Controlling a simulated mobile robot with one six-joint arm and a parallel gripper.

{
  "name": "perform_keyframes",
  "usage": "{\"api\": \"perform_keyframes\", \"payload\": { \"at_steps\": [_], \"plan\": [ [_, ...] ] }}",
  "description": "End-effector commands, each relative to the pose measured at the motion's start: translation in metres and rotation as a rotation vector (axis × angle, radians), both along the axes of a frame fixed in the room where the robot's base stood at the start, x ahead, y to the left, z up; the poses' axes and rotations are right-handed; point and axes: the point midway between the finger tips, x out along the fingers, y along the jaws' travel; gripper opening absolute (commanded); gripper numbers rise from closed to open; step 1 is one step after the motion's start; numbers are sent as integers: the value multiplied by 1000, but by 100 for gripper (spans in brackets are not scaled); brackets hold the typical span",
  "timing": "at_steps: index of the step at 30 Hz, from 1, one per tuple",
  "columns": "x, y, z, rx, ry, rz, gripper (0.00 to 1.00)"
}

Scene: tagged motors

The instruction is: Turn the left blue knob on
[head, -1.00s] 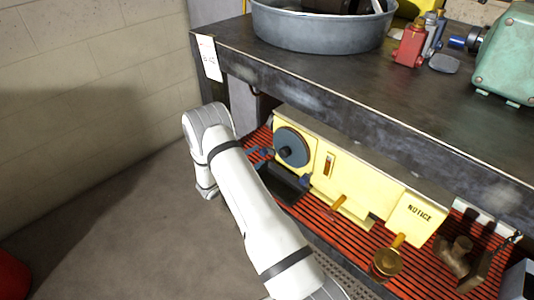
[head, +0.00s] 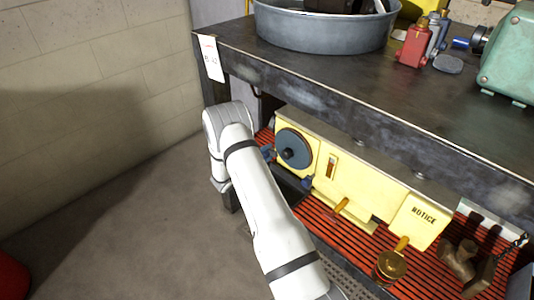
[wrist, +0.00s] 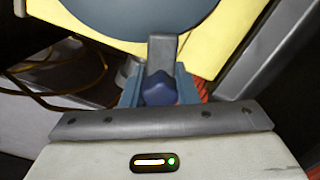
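The yellow machine (head: 365,192) sits on the lower shelf, with a round blue-grey disk (head: 294,148) on its left end. A small blue part (head: 267,152), possibly the left blue knob, shows left of the disk, partly behind my arm. Another blue part (head: 307,182) is lower right of the disk. My gripper is hidden in the head view. In the wrist view, my gripper (wrist: 161,84) is right below the disk (wrist: 145,14). A dark blue piece (wrist: 158,90) lies between two lighter blue pieces, below a grey upright bar. I cannot tell if the gripper touches it.
The dark tabletop (head: 330,85) overhangs the machine. A grey basin (head: 325,33) stands on it. A brass cup (head: 391,266) is on the red slatted shelf mat (head: 318,213). A yellow cable (wrist: 60,90) shows at left.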

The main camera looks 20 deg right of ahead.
Motion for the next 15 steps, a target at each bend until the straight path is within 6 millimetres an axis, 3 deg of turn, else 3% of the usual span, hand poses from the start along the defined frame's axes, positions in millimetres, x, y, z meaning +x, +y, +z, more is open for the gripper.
{"api": "perform_keyframes", "payload": {
  "at_steps": [7, 15],
  "plan": [
    [0, 0, -1, 1, 1, 0, 4],
    [0, 1, -1, -38, 110, 0, 4]
  ]
}}
